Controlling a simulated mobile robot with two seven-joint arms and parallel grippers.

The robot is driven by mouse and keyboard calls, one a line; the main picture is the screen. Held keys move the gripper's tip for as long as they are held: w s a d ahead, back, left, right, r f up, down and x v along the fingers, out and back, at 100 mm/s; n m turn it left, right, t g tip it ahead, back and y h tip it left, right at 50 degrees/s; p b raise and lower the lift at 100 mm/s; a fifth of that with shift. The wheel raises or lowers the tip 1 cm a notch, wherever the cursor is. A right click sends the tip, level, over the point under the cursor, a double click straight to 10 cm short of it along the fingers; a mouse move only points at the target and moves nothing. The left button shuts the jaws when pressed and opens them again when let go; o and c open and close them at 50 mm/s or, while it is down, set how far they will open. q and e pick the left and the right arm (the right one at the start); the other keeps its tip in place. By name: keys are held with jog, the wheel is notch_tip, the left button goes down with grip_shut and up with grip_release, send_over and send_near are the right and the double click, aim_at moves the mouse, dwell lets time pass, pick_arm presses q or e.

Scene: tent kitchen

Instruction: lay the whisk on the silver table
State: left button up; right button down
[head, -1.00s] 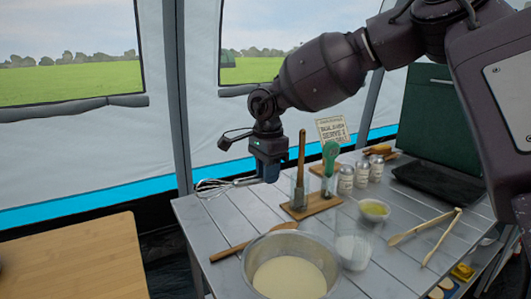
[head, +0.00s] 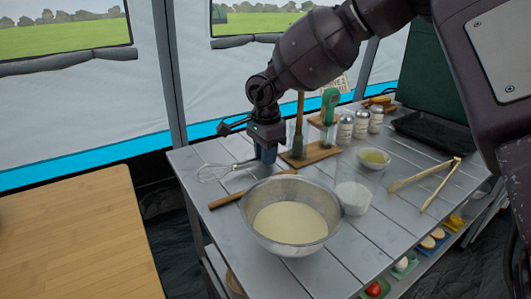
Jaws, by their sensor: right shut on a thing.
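The whisk (head: 214,172) has thin wire loops pointing left and a short handle running into my right gripper (head: 266,158). My right gripper is shut on the whisk's handle and points down over the back left part of the silver table (head: 330,256). The whisk lies roughly level, at or just above the slatted tabletop; I cannot tell whether it touches. The gripper's fingertips are partly hidden behind the body of the gripper. My left gripper is not in view.
A steel bowl of batter (head: 290,222) stands in front of the gripper, with a wooden spoon (head: 238,194) beside it. A wooden stand (head: 312,156) with utensils is just right of the gripper. Wooden tongs (head: 428,182) lie at right. A wooden table (head: 75,240) is at left.

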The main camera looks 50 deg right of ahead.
jog(key=c, duration=1)
grip_release()
jog(key=shift+f, duration=0.1)
jog(key=r+p, duration=0.1)
jog(key=r, duration=0.4)
jog(key=r+p, duration=0.1)
jog(key=r, duration=0.4)
jog(key=shift+s+d+r, duration=0.1)
jog(key=shift+d+r, duration=0.1)
jog(key=shift+r, duration=0.1)
